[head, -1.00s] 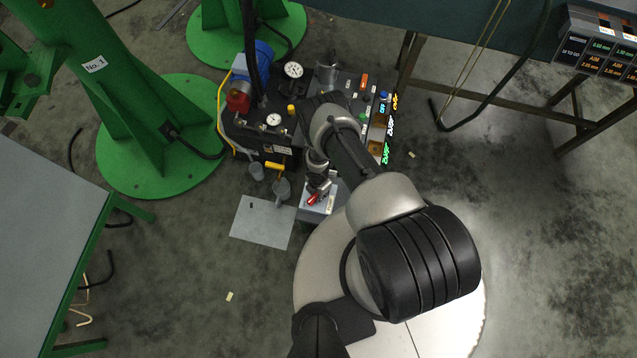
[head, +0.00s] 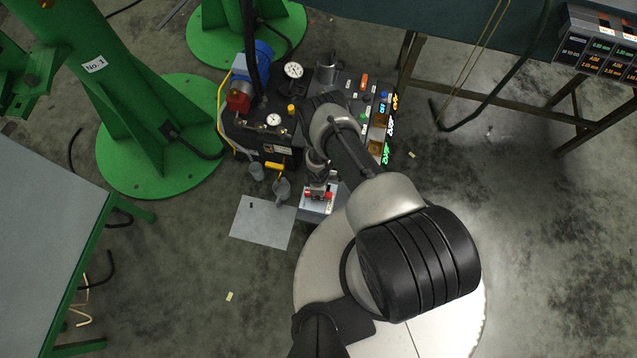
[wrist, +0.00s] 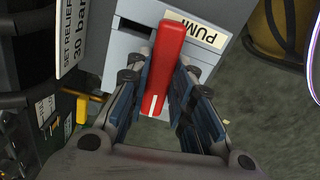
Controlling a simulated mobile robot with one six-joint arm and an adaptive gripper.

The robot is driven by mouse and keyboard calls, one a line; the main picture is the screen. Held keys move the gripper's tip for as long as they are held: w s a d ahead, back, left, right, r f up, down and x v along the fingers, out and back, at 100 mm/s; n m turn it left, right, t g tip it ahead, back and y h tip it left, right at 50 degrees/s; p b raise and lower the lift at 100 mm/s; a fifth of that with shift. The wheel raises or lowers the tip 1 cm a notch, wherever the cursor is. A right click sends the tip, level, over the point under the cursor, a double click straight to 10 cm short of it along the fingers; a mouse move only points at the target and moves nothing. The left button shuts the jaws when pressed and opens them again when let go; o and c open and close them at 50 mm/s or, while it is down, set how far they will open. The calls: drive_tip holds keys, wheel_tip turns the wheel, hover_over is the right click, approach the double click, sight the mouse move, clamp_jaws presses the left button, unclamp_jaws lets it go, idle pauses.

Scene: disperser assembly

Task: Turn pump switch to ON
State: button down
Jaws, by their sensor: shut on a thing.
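The pump switch has a red lever handle (wrist: 166,60) on a grey box (wrist: 127,48) with a label (wrist: 197,30) reading "PUM…", the rest cut off from sight. In the head view the red handle (head: 320,196) lies about level across the picture, on top of the grey box (head: 314,206). My gripper (wrist: 158,92) has one finger on each side of the handle and is shut on it. In the head view my gripper (head: 318,187) is right at the handle and partly hides the box. I cannot read any ON or OFF mark.
The dark pump unit (head: 240,135) with gauges, a blue motor (head: 256,58) and a yellow handle (head: 275,166) stands beyond the switch. The floor at lower left is open.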

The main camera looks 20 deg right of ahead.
drive_tip(key=shift+m, duration=0.6)
drive_tip(key=c, duration=1.4)
unclamp_jaws()
